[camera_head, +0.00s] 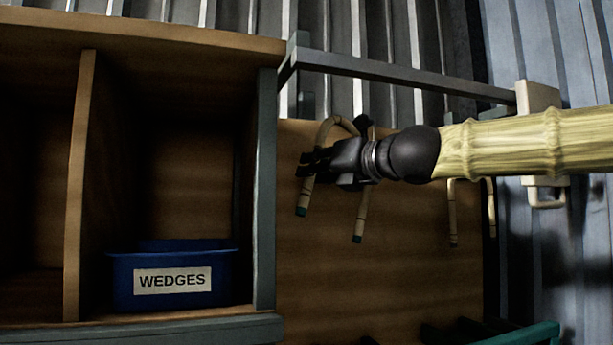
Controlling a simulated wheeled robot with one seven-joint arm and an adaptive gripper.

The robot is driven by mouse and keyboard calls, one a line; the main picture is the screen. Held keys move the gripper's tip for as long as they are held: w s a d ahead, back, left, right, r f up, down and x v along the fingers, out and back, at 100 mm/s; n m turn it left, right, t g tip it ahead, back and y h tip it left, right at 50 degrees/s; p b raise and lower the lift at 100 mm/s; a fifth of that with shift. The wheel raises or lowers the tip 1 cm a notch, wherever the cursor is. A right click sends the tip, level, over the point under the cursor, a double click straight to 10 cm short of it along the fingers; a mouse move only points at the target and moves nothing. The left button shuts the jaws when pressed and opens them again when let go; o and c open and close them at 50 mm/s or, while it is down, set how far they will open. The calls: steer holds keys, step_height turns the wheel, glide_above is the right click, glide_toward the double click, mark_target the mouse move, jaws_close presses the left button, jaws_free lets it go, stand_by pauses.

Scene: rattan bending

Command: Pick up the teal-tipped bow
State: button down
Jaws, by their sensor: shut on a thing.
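The teal-tipped bow (362,212) is a tan, upside-down U of bent rattan. Its arch shows above my gripper, and both legs hang below it and end in small teal tips. My gripper (306,165) is black, reaches in from the right and is shut on the bow at its left leg, just below the arch. The gripper and wrist hide part of the arch and the upper right leg. I cannot tell whether the bow touches the wooden panel (320,285) behind it.
A second bent piece (452,215) hangs to the right, its top hidden by my arm. A grey rail (400,72) runs above. At left stands a wooden shelf (80,180) with a blue bin (228,275) labelled WEDGES. A teal edge (525,335) shows at bottom right.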

steer(key=s+d, duration=0.3)
steer(key=s, duration=0.7)
steer(key=shift+d+p, duration=0.15)
steer(key=shift+p, duration=0.15)
